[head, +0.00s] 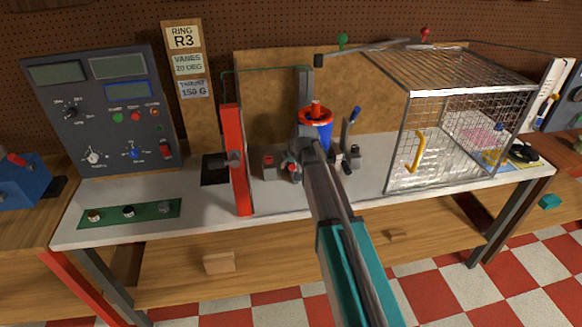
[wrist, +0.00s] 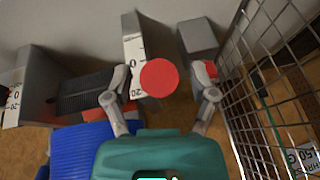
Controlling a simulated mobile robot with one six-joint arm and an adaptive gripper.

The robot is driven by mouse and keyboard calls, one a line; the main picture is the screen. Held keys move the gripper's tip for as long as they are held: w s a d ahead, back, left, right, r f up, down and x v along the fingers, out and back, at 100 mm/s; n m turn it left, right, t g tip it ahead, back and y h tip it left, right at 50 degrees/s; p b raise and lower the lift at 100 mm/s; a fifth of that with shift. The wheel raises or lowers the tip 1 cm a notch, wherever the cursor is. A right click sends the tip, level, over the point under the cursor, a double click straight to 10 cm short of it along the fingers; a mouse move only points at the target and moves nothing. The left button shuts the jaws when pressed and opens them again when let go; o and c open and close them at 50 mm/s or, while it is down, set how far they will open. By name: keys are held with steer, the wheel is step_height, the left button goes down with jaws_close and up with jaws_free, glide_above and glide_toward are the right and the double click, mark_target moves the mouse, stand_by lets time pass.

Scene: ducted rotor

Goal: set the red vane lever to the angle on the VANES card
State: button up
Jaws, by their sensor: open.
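The VANES card (head: 188,64) reads 20 DEG and hangs on the tall board at the back. In the wrist view the red vane lever shows end-on as a round red knob (wrist: 159,78). It overlaps the right side of a white scale strip (wrist: 133,62) with a 0 and 20 marks. The knob covers part of the strip, so I cannot read the lever's angle exactly. My gripper (wrist: 157,80) is open, with one finger on each side of the knob and gaps to both. In the head view my arm mostly hides the gripper beside the blue duct.
A grey block (wrist: 198,38) sits near the knob. A wire cage (head: 455,135) stands right.

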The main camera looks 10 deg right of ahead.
jaws_close()
steer(key=shift+a, duration=0.1)
